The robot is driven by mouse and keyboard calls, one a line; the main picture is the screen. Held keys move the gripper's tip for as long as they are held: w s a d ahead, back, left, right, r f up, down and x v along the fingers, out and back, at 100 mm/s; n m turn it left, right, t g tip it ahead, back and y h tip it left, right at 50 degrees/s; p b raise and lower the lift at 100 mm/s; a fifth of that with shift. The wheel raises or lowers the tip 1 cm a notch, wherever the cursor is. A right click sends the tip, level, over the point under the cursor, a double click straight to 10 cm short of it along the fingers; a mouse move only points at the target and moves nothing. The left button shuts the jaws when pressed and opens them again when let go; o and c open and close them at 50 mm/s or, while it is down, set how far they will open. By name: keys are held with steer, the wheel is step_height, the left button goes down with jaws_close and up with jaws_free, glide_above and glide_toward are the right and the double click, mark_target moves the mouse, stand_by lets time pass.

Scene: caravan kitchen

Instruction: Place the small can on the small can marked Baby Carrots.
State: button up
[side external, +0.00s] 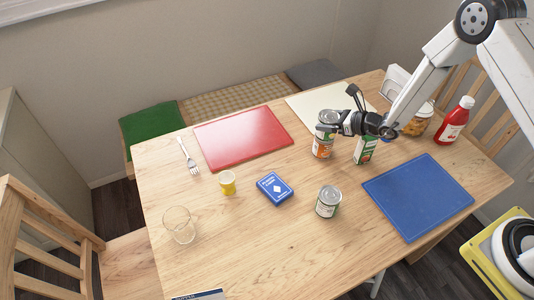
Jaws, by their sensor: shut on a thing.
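My gripper (330,128) is shut around a small metal can (328,116) toward the back right of the table. The held can is upright and its grey lid shows; the fingers hide much of its side. Directly below it in the picture, a small can with an orange and white label (322,149) stands on the table. The held can overlaps its top in the picture; I cannot tell whether the two touch. Another small can with a pale and green label (328,202) stands alone nearer the front. The label words are too small to read.
A green and white carton (366,149) stands close right of the orange-labelled can. A jar (416,122) and red bottle (455,120) stand farther right. A blue board (418,196), blue card box (274,188), yellow cup (227,183), glass (179,225) and red board (243,138) lie around.

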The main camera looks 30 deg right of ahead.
steer(key=o, duration=1.2)
steer(key=shift+f, duration=0.15)
steer(key=shift+c, duration=0.2)
steer(key=shift+s+r, duration=0.1)
steer(key=shift+r, duration=0.1)
steer(key=v, duration=1.2)
steer(key=shift+a, duration=0.1)
